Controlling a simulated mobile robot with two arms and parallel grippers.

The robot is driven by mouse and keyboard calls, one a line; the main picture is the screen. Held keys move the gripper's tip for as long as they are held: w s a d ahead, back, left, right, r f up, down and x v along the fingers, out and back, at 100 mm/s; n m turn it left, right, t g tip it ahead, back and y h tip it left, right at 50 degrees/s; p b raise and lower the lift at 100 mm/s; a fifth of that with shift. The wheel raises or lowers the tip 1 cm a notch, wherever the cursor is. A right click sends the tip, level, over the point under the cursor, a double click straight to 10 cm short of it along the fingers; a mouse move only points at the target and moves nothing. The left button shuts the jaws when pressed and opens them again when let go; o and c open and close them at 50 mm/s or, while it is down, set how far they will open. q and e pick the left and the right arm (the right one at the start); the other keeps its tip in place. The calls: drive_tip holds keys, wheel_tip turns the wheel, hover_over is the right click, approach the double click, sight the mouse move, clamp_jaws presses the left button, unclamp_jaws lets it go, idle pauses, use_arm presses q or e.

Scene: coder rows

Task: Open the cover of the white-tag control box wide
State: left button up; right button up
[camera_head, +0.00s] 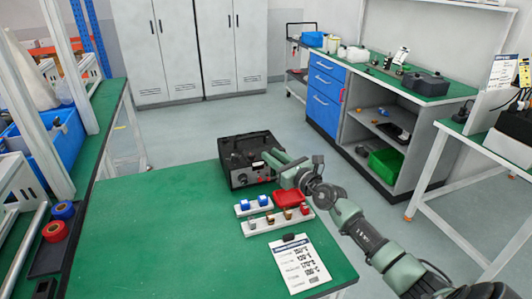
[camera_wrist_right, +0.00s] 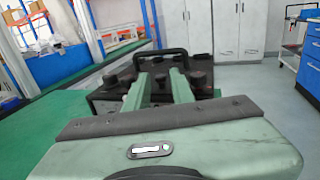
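A black control box (camera_head: 232,150) stands at the far right part of the green table, with knobs on it and a small white patch beside my gripper. It also shows in the right wrist view (camera_wrist_right: 103,104), with a dark handle (camera_wrist_right: 172,51) rising behind the fingers. I cannot tell how far its cover is open. My right gripper (camera_head: 268,158) reaches in from the right over the box's right side. In the wrist view its two green fingers (camera_wrist_right: 160,78) are apart, with nothing clearly held between them. Whether they touch the box is unclear. My left gripper is not in view.
Two white holders (camera_head: 252,227) with small blue, red and brown pieces, a red tray (camera_head: 290,198) and a printed sheet (camera_head: 300,264) lie nearer on the table (camera_head: 150,240). The table's left middle is clear. A blue-drawer workbench (camera_head: 326,95) stands behind right.

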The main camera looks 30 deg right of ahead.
sight(269, 153)
drive_tip(key=shift+w+a+f, duration=0.1)
drive_tip(key=shift+w+f, duration=0.05)
drive_tip(key=shift+w, duration=1.1)
drive_tip(key=shift+w+b, duration=0.3)
drive_tip(key=shift+w, duration=0.15)
drive_tip(key=c, duration=0.4)
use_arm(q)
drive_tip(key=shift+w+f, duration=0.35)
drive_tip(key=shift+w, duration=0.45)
use_arm(e)
clamp_jaws()
